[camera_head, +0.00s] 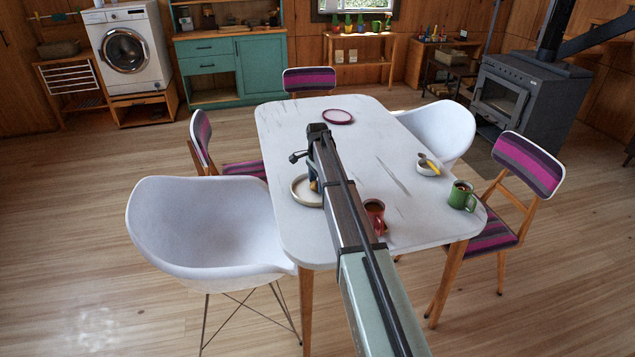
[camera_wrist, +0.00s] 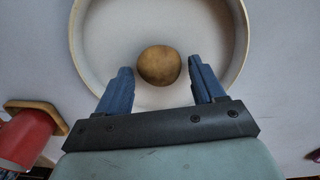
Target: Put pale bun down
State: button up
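A round tan-brown bun (camera_wrist: 159,65) shows in the wrist view, inside a pale round plate with a raised rim (camera_wrist: 76,42). My gripper (camera_wrist: 160,66) has its two blue fingers on either side of the bun, with a narrow gap on each side, so it looks open. I cannot tell how far above the plate the fingertips are. In the head view the plate (camera_head: 301,197) lies at the table's left side, partly behind my arm.
A red mug (camera_head: 374,214) stands on the white table (camera_head: 290,125) right of my arm; it also shows in the wrist view (camera_wrist: 28,135). A green mug (camera_head: 462,196), a small bowl (camera_head: 426,170) and a purple-rimmed plate (camera_head: 338,117) stand farther off. Chairs surround the table.

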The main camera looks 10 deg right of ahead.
aim_at(317, 181)
jog(key=shift+o, duration=0.3)
jog(key=shift+r, duration=0.1)
notch_tip(317, 181, up, 12)
dwell(0.5)
